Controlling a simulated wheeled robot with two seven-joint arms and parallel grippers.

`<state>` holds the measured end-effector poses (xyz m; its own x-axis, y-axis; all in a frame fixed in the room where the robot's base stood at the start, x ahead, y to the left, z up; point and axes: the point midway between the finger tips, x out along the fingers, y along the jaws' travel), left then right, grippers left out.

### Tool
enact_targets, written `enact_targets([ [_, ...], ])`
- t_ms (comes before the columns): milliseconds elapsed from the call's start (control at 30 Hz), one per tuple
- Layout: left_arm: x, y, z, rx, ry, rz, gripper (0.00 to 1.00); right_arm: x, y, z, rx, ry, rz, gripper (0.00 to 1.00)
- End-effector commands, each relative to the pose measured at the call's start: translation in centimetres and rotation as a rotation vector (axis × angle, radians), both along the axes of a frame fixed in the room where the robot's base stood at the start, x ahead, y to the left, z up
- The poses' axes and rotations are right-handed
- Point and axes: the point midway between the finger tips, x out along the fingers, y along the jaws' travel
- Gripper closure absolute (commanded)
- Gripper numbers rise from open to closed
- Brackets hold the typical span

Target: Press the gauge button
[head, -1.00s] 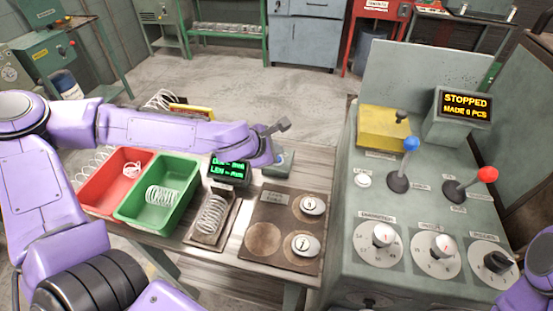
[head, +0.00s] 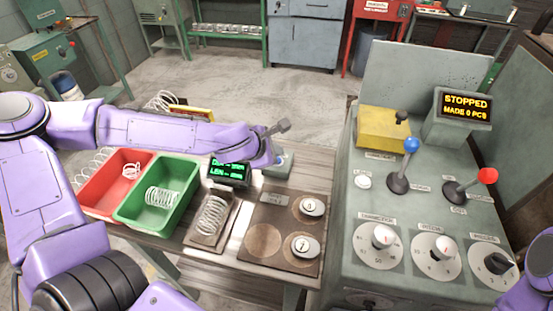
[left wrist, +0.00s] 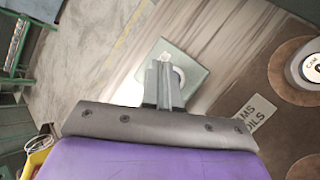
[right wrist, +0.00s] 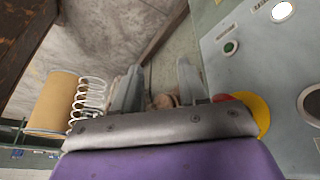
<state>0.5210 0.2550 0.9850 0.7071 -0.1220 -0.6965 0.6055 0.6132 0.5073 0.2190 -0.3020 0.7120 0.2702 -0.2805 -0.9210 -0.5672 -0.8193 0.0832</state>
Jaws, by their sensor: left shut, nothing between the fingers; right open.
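The gauge display (head: 229,172), a dark box with green digits, stands on the bench at the centre in the head view. Beside it on the right is a small grey-green box (head: 283,165). In the left wrist view this box (left wrist: 196,75) shows a pale round button (left wrist: 180,75), partly hidden by my fingers. My left gripper (head: 277,158) is shut and empty, its tips over the box by the button; I cannot tell whether they touch. My right gripper (right wrist: 160,75) is open and empty in the right wrist view.
A red bin (head: 97,205) and a green bin (head: 140,232) with springs are on the left. A spring lies on a brown plate (head: 203,240). A board (head: 283,263) holds two numbered cams. The control console (head: 370,290), with levers and dials, stands on the right; its screen (head: 465,106) reads STOPPED.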

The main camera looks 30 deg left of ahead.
Motion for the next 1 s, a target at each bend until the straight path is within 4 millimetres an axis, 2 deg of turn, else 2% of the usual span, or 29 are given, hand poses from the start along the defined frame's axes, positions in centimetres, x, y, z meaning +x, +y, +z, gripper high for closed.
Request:
enact_targets([
  [567, 0.00, -0.01, -0.03, 0.000, 0.000, 0.000, 1.00, -0.01, 0.00, -0.01, 0.000, 0.000, 0.000, 0.57],
  [1000, 0.01, 0.00, -0.85, 0.000, 0.000, 0.000, 1.00, 0.00, 0.00, -0.47, 0.000, 0.000, 0.000, 0.57],
])
